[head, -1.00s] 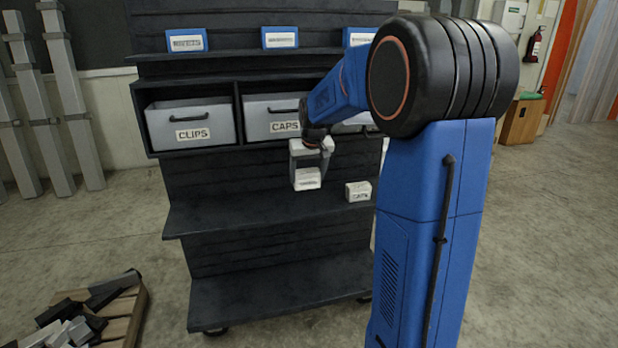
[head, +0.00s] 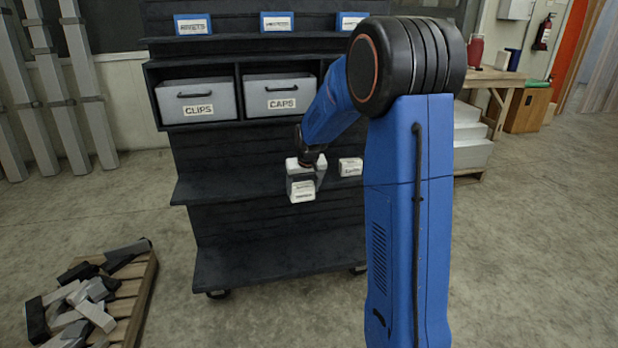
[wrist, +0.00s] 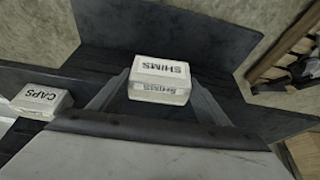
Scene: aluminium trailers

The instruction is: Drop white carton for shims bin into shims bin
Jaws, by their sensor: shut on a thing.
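A white carton (wrist: 160,78) marked SHIMS is held between the two fingers of my gripper (wrist: 158,92) in the wrist view. In the head view my gripper (head: 304,180) is shut on the carton (head: 302,190), in front of the shelf rack near the middle shelf. A bin marked SHIMS does not show in the head view; my arm covers the right part of the bin row.
Bins marked CLIPS (head: 198,101) and CAPS (head: 283,96) stand in the rack's upper row. A white CAPS carton (head: 350,167) sits on the middle shelf (head: 240,186), right of my gripper. A pallet with metal offcuts (head: 135,300) lies at lower left.

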